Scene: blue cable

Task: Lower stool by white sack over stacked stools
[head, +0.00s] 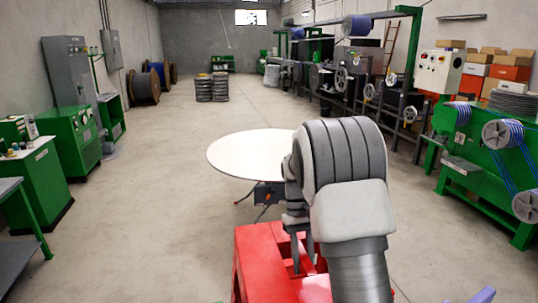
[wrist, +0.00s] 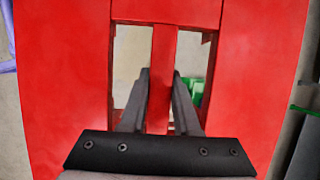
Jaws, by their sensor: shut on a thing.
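The red stool (head: 262,262) is at the bottom centre of the head view, under my gripper (head: 303,248). In the wrist view its flat red seat (wrist: 60,80) fills most of the picture, with two slots either side of a narrow middle bar. My gripper (wrist: 161,85) has one dark finger down each slot and is shut on that bar. The stool's legs and whatever is beneath it are hidden. I cannot make out the white sack or the stacked stools.
A round white table (head: 245,152) stands just beyond the stool. Green machines (head: 62,170) line the left, and a green spool machine (head: 480,170) stands at right. Open concrete floor (head: 150,200) lies to the left.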

